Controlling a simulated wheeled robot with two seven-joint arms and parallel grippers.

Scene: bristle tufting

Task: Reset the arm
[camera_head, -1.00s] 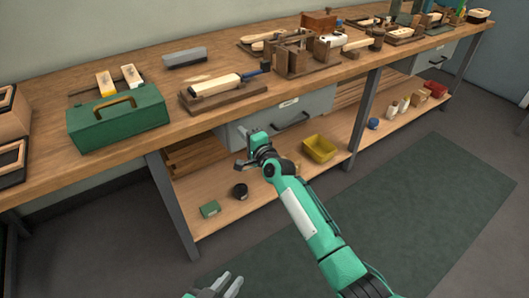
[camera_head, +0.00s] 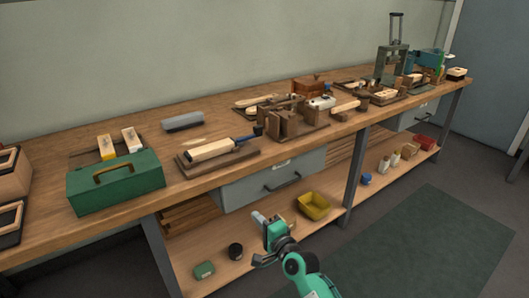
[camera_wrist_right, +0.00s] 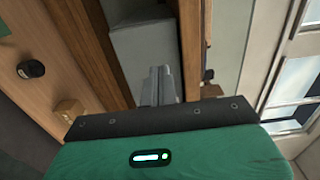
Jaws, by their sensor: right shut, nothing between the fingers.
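My right gripper (camera_head: 259,218) is in front of the workbench, low in the head view, near the grey drawer (camera_head: 240,190) and above the lower shelf as seen there. Its grey fingers are together and empty, which also shows in the right wrist view (camera_wrist_right: 160,85). My green right arm (camera_head: 308,272) comes in from the bottom edge. Most of this arm is outside the picture. My left gripper is not in view.
The wooden workbench (camera_head: 60,237) holds a green toolbox (camera_head: 117,182), a brush on a wooden block (camera_head: 215,150) and several fixtures. A yellow bin (camera_head: 313,206) and a black round item (camera_head: 236,250) are on the lower shelf. A dark green mat (camera_head: 440,240) covers clear floor at right.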

